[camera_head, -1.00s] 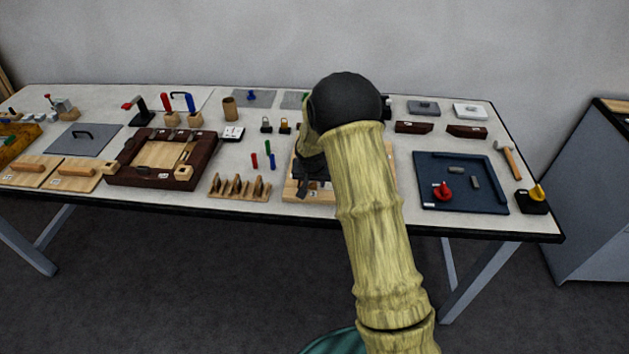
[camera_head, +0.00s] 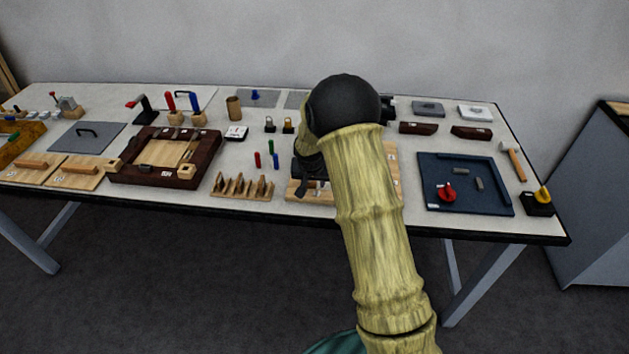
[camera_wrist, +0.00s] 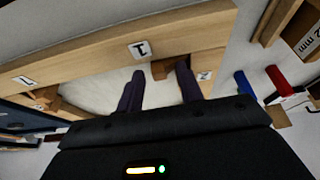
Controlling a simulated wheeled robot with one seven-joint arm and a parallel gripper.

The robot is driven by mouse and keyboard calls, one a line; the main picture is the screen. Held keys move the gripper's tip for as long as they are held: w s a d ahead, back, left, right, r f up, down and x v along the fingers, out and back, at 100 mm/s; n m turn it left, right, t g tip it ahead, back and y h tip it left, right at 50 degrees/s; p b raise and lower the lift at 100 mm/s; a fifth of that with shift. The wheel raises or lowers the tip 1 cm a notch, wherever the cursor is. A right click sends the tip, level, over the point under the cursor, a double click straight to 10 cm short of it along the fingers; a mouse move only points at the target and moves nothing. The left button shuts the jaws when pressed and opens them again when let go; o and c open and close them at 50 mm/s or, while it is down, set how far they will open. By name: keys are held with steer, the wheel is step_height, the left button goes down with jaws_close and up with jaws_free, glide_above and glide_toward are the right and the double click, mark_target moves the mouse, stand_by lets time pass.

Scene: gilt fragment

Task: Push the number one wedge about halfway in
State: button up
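A pale wooden frame (camera_wrist: 80,55) crosses the wrist view, with a white tag reading 1 (camera_wrist: 140,48) on it. A small brown wedge (camera_wrist: 159,69) juts from the frame's inner edge, below and right of that tag. My gripper (camera_wrist: 160,72) has its two dark fingers apart, with the wedge's end between the tips, close to the right one. I cannot tell whether they touch. Another brown wedge (camera_wrist: 45,97) sits at the frame's left part. In the head view the same frame (camera_head: 300,194) is mostly hidden behind my arm, and the gripper is a dark shape there.
A slotted wooden rack (camera_head: 242,192) stands left of the frame, with red, green and blue pegs (camera_head: 257,160) behind it. A dark blue tray (camera_head: 435,170) with a red knob lies to the right. The table's front edge is close.

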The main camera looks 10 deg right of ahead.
steer(key=b+v, duration=0.1)
steer(key=v, duration=1.6)
steer(key=shift+s, duration=0.15)
steer(key=shift+r, duration=0.2)
steer(key=s+d+f+n+p, duration=0.1)
steer(key=s, duration=1.1)
steer(key=s+d+n+g+y+p, duration=0.1)
steer(key=s+d+n+p, duration=0.1)
steer(key=s, duration=1)
steer(key=shift+f+n+g, duration=0.3)
steer(key=shift+f, duration=0.05)
steer(key=shift+d, duration=0.2)
